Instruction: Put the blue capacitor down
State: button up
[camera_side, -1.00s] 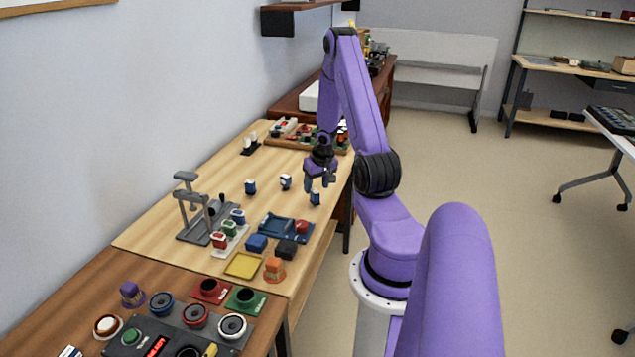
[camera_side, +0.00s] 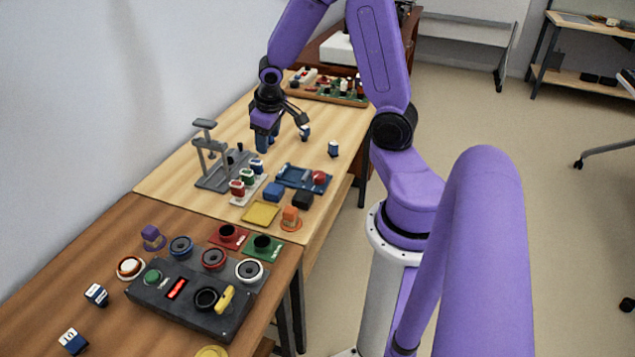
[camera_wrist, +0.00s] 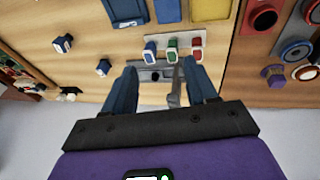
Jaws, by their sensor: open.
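Several small blue-and-white parts fit the blue capacitor, and I cannot tell which one is meant. One blue part (camera_side: 257,167) stands in a white holder (camera_side: 240,200) with a green and a red one; it also shows in the wrist view (camera_wrist: 150,53). Two loose blue-and-white parts (camera_side: 333,149) (camera_side: 304,132) stand apart on the light wooden table. My gripper (camera_side: 268,142) is open above the table, behind the holder and close to the grey stand. In the wrist view the open fingers (camera_wrist: 160,72) show nothing held, and the grey stand and holder appear beyond them.
The grey stand (camera_side: 204,140) rises beside the holder. A blue tray (camera_side: 290,181) with a red part, a blue block (camera_side: 273,192), a black block (camera_side: 302,199), a yellow square (camera_side: 261,213) and an orange part (camera_side: 291,215) lie near. A dark control box (camera_side: 170,300) sits on the brown table.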

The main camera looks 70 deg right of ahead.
jog(key=s+a+r+n+g+y, duration=0.1)
jog(key=s+a+r+n, duration=0.25)
jog(key=s+a, duration=0.5)
jog(key=s+a+r+n+y, duration=0.1)
jog(key=s+a+r+n, duration=0.3)
jog(key=a, duration=0.7)
jog(key=s+a+n+g, duration=0.1)
jog(key=s+a+n, duration=0.1)
jog(key=s+n, duration=0.3)
jog(key=s, duration=0.3)
jog(key=shift+s+g+y, duration=0.3)
jog(key=shift+s+y, duration=0.1)
